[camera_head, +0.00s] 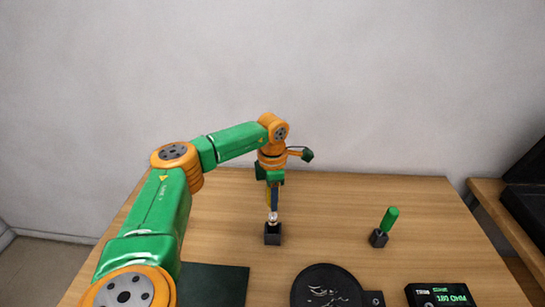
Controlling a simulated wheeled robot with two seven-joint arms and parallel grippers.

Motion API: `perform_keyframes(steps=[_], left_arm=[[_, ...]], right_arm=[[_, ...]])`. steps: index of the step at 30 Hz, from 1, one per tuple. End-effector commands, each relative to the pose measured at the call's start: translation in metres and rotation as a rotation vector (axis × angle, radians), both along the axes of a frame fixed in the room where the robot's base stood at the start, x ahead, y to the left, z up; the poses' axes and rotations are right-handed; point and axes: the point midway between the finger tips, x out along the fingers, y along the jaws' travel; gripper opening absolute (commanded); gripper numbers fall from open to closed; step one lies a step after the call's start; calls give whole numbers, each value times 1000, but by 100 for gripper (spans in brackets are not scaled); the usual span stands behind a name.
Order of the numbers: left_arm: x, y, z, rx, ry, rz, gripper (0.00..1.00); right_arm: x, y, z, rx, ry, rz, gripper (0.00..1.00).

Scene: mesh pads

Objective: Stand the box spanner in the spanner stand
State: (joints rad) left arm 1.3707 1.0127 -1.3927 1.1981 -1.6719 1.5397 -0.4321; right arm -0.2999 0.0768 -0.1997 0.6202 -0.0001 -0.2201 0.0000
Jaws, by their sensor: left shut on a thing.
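My left gripper (273,205) points down near the middle of the table. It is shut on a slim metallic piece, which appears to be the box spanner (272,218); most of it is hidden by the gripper. Its lower end shows right at the top of a small dark square block, which looks like the spanner stand (272,238). I cannot tell whether the end is inside the block or just above it. My right gripper is not in view.
A green-handled tool (389,220) stands slightly tilted in a second dark block (379,239) to the right. A round black plate (328,288), a dark mat (215,285) and a black box with green lettering (440,294) lie in front. The wooden table (335,200) is otherwise clear.

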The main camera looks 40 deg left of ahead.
Motion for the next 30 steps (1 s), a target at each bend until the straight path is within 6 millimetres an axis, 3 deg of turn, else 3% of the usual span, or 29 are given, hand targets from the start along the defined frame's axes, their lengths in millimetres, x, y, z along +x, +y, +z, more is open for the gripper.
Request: perform_keyframes(steps=[30], left_arm=[[0,0,-63,1,1,-1,0]], right_arm=[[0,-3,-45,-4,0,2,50]])
